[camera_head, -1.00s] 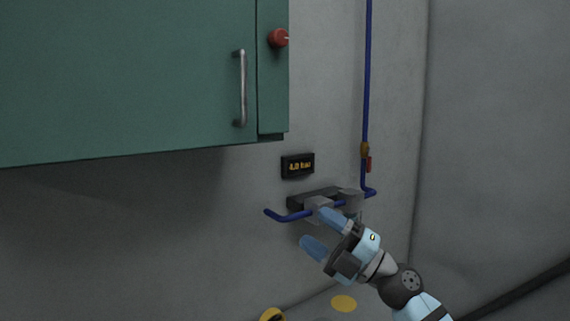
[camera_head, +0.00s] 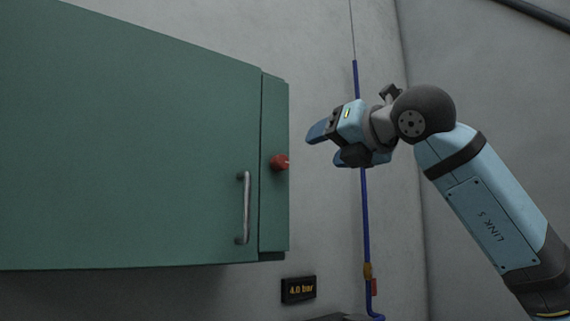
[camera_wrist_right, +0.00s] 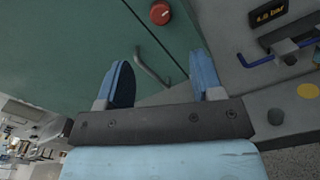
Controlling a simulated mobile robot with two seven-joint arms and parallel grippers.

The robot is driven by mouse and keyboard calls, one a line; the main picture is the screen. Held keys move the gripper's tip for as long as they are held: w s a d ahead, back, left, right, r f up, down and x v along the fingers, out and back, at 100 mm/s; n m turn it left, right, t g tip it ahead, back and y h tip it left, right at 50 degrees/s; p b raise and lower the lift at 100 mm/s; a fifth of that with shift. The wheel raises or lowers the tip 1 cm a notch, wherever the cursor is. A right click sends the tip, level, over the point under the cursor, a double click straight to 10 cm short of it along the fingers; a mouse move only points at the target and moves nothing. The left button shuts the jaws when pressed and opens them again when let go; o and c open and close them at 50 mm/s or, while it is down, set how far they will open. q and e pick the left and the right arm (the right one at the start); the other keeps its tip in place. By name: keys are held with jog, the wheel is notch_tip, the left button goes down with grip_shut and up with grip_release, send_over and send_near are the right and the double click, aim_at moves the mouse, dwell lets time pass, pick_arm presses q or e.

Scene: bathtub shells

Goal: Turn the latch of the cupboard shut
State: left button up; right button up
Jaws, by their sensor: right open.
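The green cupboard (camera_head: 130,150) hangs on the grey wall with its door closed against the frame strip. A red round latch knob (camera_head: 279,162) with a small pale mark sits on the strip at the door's right edge. It also shows in the right wrist view (camera_wrist_right: 160,13), beyond the fingers. A metal bar handle (camera_head: 244,208) is on the door, left of and below the knob. My right gripper (camera_head: 322,148) is open and empty, to the right of the knob and apart from it. In the wrist view its blue fingers (camera_wrist_right: 160,80) are spread. My left gripper is not in view.
A blue pipe (camera_head: 366,220) runs down the wall behind my right gripper. A display reading 4.0 bar (camera_head: 298,290) is below the cupboard. A blue lever (camera_wrist_right: 258,62) shows in the wrist view.

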aim_at(284, 161)
jog(key=p+x, duration=0.3)
jog(key=x, duration=0.9)
jog(key=shift+w+p, duration=0.15)
jog(key=shift+p, duration=0.15)
jog(key=shift+w+a+f, duration=0.1)
jog(key=shift+w+a, duration=0.25)
jog(key=shift+w, duration=0.05)
jog(key=c, duration=0.9)
